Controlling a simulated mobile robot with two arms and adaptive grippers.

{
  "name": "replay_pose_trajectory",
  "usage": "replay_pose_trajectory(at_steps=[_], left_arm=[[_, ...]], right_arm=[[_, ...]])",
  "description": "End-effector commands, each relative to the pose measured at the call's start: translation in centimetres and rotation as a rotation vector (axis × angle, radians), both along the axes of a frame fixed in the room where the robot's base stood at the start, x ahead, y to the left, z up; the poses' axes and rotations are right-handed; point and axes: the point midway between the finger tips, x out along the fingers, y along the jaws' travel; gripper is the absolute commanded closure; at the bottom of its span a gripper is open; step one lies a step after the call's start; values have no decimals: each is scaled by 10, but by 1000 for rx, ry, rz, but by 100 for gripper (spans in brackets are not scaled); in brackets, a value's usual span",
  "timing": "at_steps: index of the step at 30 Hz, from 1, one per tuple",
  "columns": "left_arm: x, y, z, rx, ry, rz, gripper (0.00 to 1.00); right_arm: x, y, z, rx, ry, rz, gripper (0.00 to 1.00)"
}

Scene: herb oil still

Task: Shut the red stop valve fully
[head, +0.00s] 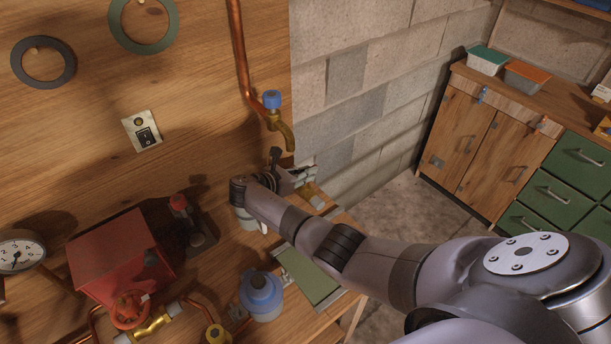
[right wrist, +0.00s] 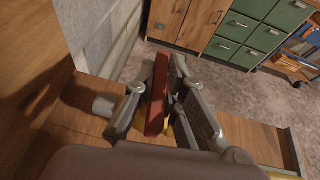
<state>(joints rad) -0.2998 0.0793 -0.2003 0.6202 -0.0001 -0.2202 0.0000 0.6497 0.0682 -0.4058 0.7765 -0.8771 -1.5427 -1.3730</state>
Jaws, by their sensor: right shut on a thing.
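The red stop valve (head: 130,309) is a red handwheel on a brass body at the lower left of the head view, in front of a red box. My right gripper (head: 297,178) is well away from it, up and to the right, near the wall below a blue-handled tap. In the right wrist view the right gripper (right wrist: 161,90) is shut on a long dark red bar (right wrist: 157,105). What the bar belongs to cannot be told. The bar is hidden in the head view. My left gripper is not in view.
A red box (head: 112,252), a gauge (head: 18,254) and a blue-topped jar (head: 262,296) stand near the valve. The blue-handled tap (head: 272,102) hangs above my right gripper. A green mat (head: 308,278) lies by the bench edge. Cabinets (head: 470,150) stand beyond open floor.

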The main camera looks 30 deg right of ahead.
Motion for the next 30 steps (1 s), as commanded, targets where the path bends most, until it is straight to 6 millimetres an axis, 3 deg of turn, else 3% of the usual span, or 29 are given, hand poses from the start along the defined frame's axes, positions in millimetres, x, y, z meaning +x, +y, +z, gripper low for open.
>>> replay_pose_trajectory(at_steps=[14,15,23,30], left_arm=[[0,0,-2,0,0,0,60],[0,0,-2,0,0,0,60],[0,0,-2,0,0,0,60],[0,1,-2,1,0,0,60]], right_arm=[[1,-1,2,-3,-3,-15,100],[1,-1,2,-3,-3,-15,87],[0,-1,1,-1,-1,-14,70],[0,0,0,-1,-1,-14,69]])
